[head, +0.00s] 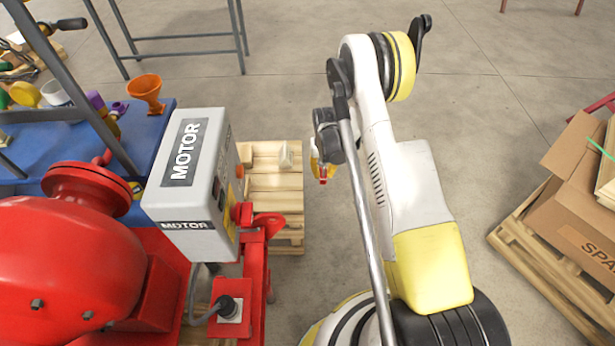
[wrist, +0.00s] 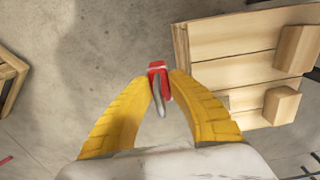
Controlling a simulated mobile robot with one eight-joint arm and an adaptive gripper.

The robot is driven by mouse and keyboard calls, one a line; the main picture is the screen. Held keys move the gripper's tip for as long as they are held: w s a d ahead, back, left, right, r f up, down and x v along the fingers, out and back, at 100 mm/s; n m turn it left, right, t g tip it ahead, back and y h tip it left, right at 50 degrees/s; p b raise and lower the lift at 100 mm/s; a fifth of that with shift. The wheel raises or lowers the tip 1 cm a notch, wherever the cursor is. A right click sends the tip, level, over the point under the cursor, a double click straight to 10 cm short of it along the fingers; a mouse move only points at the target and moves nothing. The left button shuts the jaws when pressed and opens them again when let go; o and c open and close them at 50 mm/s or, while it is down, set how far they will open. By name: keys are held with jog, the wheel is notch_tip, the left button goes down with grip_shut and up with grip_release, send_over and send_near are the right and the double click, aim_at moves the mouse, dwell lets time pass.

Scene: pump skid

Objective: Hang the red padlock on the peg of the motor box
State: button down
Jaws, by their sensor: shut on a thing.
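My gripper (wrist: 160,85) is shut on the red padlock (wrist: 156,66). In the wrist view its yellow fingers hold the red body between their tips, and the grey shackle points down in the picture, toward the palm. In the head view the padlock (head: 323,181) shows as a small red spot below my gripper (head: 322,168), over open floor to the right of the motor box. The grey motor box (head: 218,185) stands at the left, marked MOTOR on its top and front. Its right side is seen steeply, and I cannot make out the peg there.
A wooden pallet (head: 275,192) lies on the floor between the motor box and my gripper. A red pump (head: 60,260) and a blue bench (head: 145,150) with an orange funnel (head: 146,88) are at the left. A cardboard box (head: 575,185) stands at the right.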

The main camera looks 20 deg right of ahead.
jog(key=w+a+f+b, duration=0.1)
jog(key=a+f, duration=0.1)
jog(key=a, duration=0.1)
jog(key=w+a+f+b, duration=0.1)
jog(key=a+f, duration=0.1)
jog(key=a, duration=0.1)
jog(key=w+a+f+b, duration=0.1)
jog(key=w+a+f, duration=0.1)
jog(key=shift+w+a+f+b, duration=0.1)
jog(key=shift+a+f+b, duration=0.05)
jog(key=shift+a+b, duration=0.25)
jog(key=shift+w+a+f+b, duration=0.15)
jog(key=shift+a+f+b, duration=0.1)
jog(key=shift+f+b, duration=0.3)
jog(key=shift+w+a+f+b, duration=0.1)
jog(key=shift+a+f+b, duration=0.2)
jog(key=shift+f, duration=0.4)
jog(key=shift+d+f, duration=0.1)
jog(key=shift+f, duration=0.5)
jog(key=shift+f, duration=0.1)
jog(key=c, duration=1.4)
grip_release()
jog(key=shift+o, duration=0.2)
jog(key=shift+f, duration=0.1)
